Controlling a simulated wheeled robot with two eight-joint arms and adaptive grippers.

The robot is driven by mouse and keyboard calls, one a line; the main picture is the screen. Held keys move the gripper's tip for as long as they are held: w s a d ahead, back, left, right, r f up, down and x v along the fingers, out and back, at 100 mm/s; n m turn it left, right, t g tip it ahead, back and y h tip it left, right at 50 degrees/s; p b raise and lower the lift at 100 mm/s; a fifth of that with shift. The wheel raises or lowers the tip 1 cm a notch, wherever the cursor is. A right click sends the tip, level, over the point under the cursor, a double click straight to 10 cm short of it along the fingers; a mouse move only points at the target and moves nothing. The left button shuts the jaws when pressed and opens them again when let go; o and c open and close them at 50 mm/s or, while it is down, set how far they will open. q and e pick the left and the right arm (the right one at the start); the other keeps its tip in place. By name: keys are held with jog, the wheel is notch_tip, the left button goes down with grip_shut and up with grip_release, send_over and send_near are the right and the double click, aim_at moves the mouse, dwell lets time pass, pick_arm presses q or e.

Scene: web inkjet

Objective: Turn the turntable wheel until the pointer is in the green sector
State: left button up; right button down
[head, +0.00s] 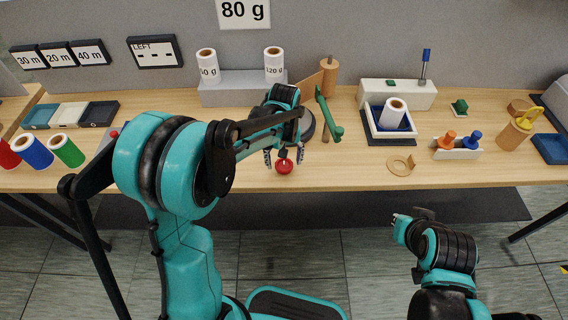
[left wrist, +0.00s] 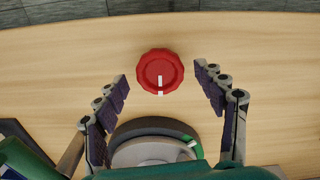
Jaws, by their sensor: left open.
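A red scalloped wheel (head: 284,166) with a white mark sits on the table near its front edge. In the left wrist view the red wheel (left wrist: 160,68) lies between the fingertips of my left gripper (left wrist: 161,77), with a gap on both sides. My left gripper (head: 284,157) is open and empty above the wheel. A round grey dial (left wrist: 150,152) with a green sector (left wrist: 198,152) and a small white mark stands beside the wheel, partly hidden; whether the mark lies inside the green is unclear. My right gripper (head: 402,220) is low at the right, apart from the table.
A green lever (head: 328,115) and a wooden cylinder (head: 329,76) stand just right of my left gripper. White rolls (head: 208,66) stand on a grey block behind. A wooden ring (head: 400,166) lies to the right. The table front around the wheel is clear.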

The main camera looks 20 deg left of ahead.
pick_arm(q)
jog(key=shift+f, duration=0.3)
jog(key=c, duration=1.2)
jog(key=shift+o, duration=0.2)
